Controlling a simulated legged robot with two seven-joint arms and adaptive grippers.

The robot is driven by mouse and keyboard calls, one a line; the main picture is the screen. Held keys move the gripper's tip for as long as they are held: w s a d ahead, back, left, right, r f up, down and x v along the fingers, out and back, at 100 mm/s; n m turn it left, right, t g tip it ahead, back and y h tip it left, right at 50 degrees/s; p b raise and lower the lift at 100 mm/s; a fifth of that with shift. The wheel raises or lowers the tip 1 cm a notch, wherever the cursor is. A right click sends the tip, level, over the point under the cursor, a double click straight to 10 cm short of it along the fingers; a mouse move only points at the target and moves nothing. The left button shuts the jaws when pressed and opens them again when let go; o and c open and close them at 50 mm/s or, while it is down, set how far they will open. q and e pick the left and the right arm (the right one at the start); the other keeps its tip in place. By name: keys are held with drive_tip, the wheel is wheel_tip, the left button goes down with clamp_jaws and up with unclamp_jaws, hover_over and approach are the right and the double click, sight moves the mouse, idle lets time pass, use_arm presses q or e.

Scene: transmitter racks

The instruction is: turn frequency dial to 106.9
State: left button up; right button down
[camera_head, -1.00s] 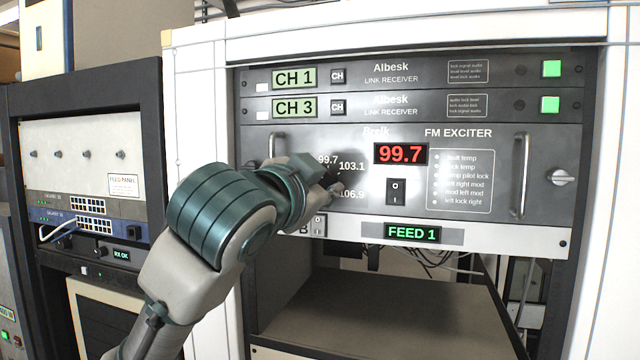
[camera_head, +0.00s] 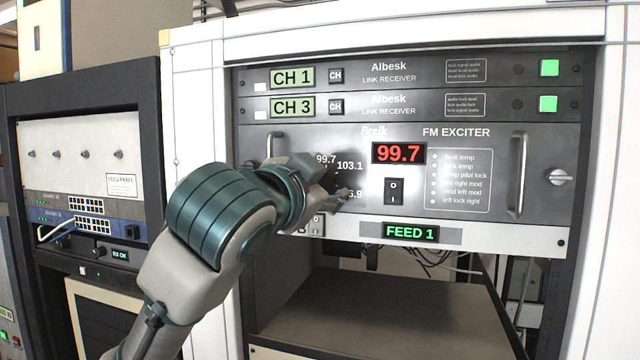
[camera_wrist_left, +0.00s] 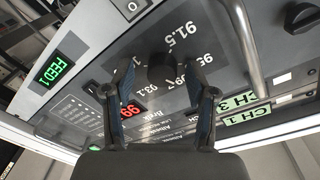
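The FM exciter (camera_head: 470,150) is a grey rack unit whose red display (camera_head: 399,153) reads 99.7. My left gripper (camera_head: 338,188) is in front of its frequency dial and mostly hides the dial in the head view. In the left wrist view, the dial is a dark round knob (camera_wrist_left: 162,68) with frequency labels around it, some hidden. The left gripper (camera_wrist_left: 145,80) is open there, one finger on each side of the knob's line. I cannot tell whether either finger touches the knob. My right gripper is not in view.
A black rocker switch (camera_head: 394,191) sits right of the dial. Metal handles stand out at the exciter's left (camera_head: 275,147) and right (camera_head: 521,175). Two link receivers (camera_head: 420,75) are above, showing CH 1 and CH 3. A green FEED 1 display (camera_head: 410,232) is below.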

use_arm(q)
drive_tip(key=v, duration=1.2)
drive_tip(key=shift+w+f, duration=0.1)
